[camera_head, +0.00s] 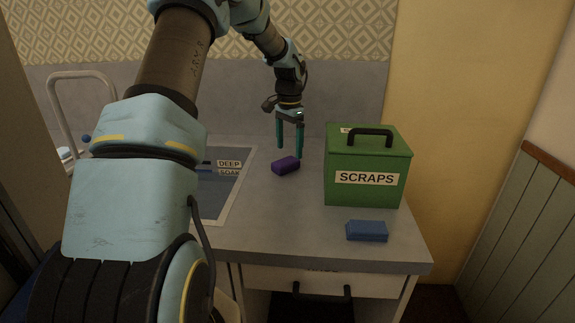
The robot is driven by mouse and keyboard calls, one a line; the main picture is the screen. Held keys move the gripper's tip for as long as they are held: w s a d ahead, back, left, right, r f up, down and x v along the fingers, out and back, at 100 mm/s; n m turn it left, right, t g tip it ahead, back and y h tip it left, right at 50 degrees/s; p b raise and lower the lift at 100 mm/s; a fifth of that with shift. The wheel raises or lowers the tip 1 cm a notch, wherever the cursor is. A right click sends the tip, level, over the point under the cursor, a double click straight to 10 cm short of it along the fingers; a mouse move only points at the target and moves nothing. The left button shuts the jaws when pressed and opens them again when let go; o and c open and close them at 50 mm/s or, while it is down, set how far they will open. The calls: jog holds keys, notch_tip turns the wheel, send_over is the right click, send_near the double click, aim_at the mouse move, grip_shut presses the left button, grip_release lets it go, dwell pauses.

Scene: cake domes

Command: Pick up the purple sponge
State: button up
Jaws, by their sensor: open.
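The purple sponge (285,166) is a small dark block lying on the grey counter (285,221), between the sink and the green box. My gripper (290,154) points down with its two teal fingers apart, just above or behind the sponge. I cannot tell whether the fingertips touch it. The gripper is open and nothing shows between its fingers.
A green lidded box (366,196) labelled SCRAPS stands right of my gripper. A blue sponge-like block (367,231) lies near the counter's front edge. A sink (215,197) with a DEEP SOAK label (229,167) is on the left, partly hidden by my arm.

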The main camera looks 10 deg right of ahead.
aim_at(286, 161)
jog(key=f+p, duration=0.1)
jog(key=a+f, duration=0.1)
jog(key=f, duration=0.1)
jog(key=shift+f+p, duration=0.3)
jog(key=shift+p, duration=0.1)
jog(key=shift+f, duration=0.65)
jog(key=shift+c, duration=0.4)
grip_shut()
notch_tip(286, 161, up, 10)
jog(key=b, duration=0.2)
jog(key=shift+b, duration=0.35)
